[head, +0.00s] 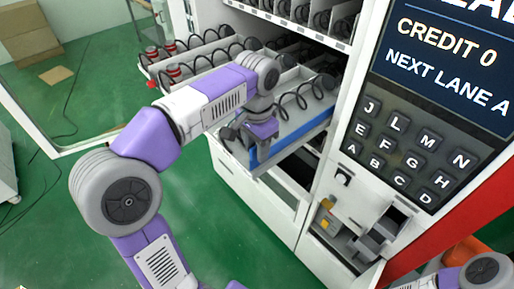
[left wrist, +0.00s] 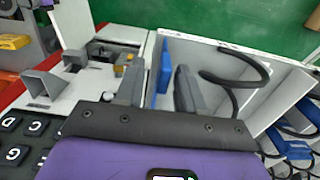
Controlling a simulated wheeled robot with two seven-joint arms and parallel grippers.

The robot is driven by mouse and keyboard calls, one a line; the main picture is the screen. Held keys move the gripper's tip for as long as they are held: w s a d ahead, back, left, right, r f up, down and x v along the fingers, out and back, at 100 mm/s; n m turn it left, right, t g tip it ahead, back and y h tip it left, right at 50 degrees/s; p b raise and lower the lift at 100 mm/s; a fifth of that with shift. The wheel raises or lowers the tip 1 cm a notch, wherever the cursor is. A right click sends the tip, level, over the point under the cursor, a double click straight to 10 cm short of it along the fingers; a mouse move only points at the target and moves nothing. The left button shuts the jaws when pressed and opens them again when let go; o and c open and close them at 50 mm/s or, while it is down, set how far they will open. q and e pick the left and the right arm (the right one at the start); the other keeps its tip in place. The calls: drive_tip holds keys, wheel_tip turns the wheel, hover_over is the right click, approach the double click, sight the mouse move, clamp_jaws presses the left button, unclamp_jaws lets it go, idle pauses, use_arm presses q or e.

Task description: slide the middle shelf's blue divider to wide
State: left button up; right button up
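The blue divider (left wrist: 166,66) stands upright in the pulled-out shelf tray in the left wrist view. My left gripper (left wrist: 158,90) has its two dark fingers apart, one on each side of the divider, with a visible gap to the right finger. Whether the left finger touches it I cannot tell. In the head view my left gripper (head: 258,140) points down into the front of the pulled-out tray, and a blue strip (head: 291,139) shows beside it along the tray's near edge. The gripper hides part of the tray there. My right gripper is out of view.
Black spiral coils (left wrist: 236,76) lie in the tray lanes. The keypad panel (head: 405,150) and an open compartment (head: 345,235) are to the right. Green floor (head: 215,235) lies clear in front.

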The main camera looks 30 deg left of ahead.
use_arm(q)
wheel_tip(320, 180, up, 7)
drive_tip(key=shift+d+f+p, duration=0.1)
drive_tip(key=shift+p, duration=0.7)
